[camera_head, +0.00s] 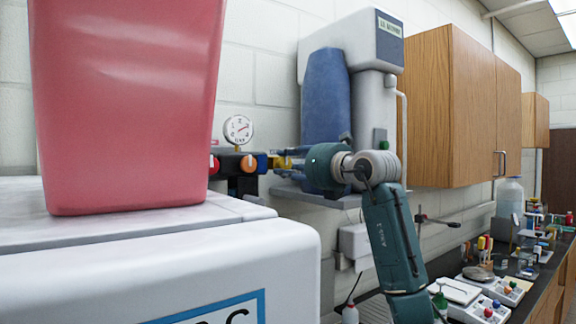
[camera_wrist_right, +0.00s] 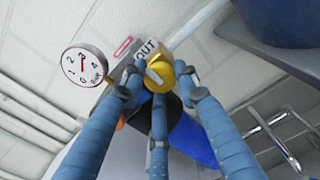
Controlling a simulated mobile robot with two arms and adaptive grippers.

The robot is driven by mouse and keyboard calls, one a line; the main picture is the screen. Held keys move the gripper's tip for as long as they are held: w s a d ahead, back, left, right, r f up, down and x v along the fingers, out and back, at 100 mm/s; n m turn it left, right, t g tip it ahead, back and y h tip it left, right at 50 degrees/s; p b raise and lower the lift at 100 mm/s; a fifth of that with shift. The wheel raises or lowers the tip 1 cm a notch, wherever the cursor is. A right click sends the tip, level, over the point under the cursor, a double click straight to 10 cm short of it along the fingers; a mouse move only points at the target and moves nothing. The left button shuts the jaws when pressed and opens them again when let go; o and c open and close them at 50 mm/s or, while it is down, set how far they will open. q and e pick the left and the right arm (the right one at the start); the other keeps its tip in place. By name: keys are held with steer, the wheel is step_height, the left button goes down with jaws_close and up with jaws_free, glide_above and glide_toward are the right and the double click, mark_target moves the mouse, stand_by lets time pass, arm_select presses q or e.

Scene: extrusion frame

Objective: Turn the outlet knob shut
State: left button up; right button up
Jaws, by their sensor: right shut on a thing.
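The outlet knob (camera_wrist_right: 158,76) is yellow with a pale bar across its face, beside an "OUT" label in the right wrist view. In the head view a yellow part (camera_head: 283,160) shows at the right end of the wall manifold, partly hidden by my fingers. My right gripper (camera_head: 287,164) reaches it from the right. In the wrist view its three blue-grey fingers (camera_wrist_right: 160,90) close around the knob. The exact finger contact is partly hidden. My left gripper is not in view.
A round gauge (camera_head: 238,130) sits above the manifold, left of an orange knob (camera_head: 249,163). A large red container (camera_head: 125,100) stands on a white cabinet at left. A blue tank (camera_head: 325,95) stands behind my right arm. Wooden cabinets (camera_head: 465,110) hang at right.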

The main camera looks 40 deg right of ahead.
steer(key=shift+w+f, duration=0.1)
steer(key=shift+f, duration=0.15)
steer(key=o, duration=1)
steer(key=shift+o, duration=0.7)
steer(key=shift+r, duration=0.1)
steer(key=s+a, duration=0.1)
steer(key=s, duration=1.1)
steer(key=shift+a, duration=0.2)
